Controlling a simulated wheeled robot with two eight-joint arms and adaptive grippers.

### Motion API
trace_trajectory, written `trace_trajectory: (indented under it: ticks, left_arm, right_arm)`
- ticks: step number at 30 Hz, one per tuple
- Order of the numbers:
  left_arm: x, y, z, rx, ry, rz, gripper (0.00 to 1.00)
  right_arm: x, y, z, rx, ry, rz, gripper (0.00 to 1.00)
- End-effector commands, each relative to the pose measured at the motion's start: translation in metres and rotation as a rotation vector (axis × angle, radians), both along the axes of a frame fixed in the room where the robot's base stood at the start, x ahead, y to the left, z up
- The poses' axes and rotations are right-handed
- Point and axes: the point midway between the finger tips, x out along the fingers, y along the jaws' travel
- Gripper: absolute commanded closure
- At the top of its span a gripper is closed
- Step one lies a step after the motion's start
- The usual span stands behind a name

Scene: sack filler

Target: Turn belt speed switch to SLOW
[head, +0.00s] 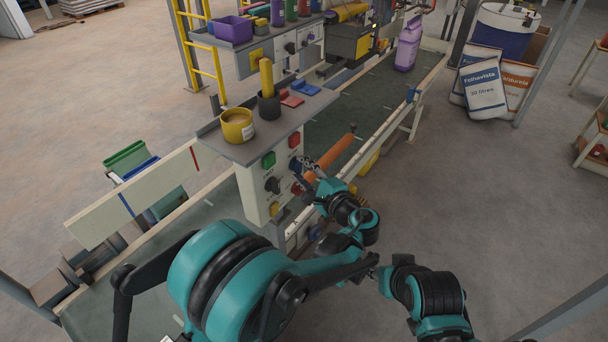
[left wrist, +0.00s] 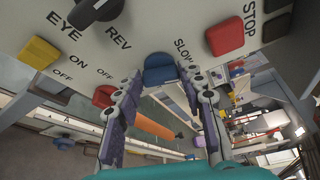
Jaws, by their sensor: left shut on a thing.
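The belt speed switch, a blue knob (left wrist: 161,69), is on the pale control panel, with the word SLOW printed beside it in the left wrist view. My left gripper (left wrist: 165,82) has one finger on each side of this knob and is shut on it. In the head view my left gripper (head: 309,175) is at the right side of the control panel (head: 254,195), and hides part of it. Which way the knob points is hard to tell. Part of my right arm shows at the lower right of the head view; its fingers cannot be made out clearly.
Near the switch are a red STOP button (left wrist: 225,37), a black knob (left wrist: 95,10) by REV, a yellow button (left wrist: 38,52) and a red button (left wrist: 104,95). An orange roller (head: 330,158) lies close behind my gripper. A yellow cup (head: 237,126) stands on the panel's top.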

Motion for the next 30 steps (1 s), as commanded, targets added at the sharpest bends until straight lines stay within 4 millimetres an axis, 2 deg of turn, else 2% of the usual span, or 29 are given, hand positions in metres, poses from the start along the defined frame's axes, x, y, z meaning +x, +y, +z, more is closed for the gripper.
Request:
trace_trajectory:
  ticks: [3,12,30]
  left_arm:
    - [0.0,0.002,-0.003,-0.051,-0.078,0.003,0.9]
    - [0.0,0.002,-0.004,-0.154,-0.219,0.003,0.9]
    - [0.0,0.002,-0.004,-0.199,-0.28,0.004,0.9]
  right_arm:
    - [0.0,0.0,-0.01,0.0,0.0,0.0,0.6]
    - [0.0,0.0,-0.022,0.0,0.0,0.0,0.6]
    - [0.0,0.0,-0.026,0.0,0.0,0.0,0.6]
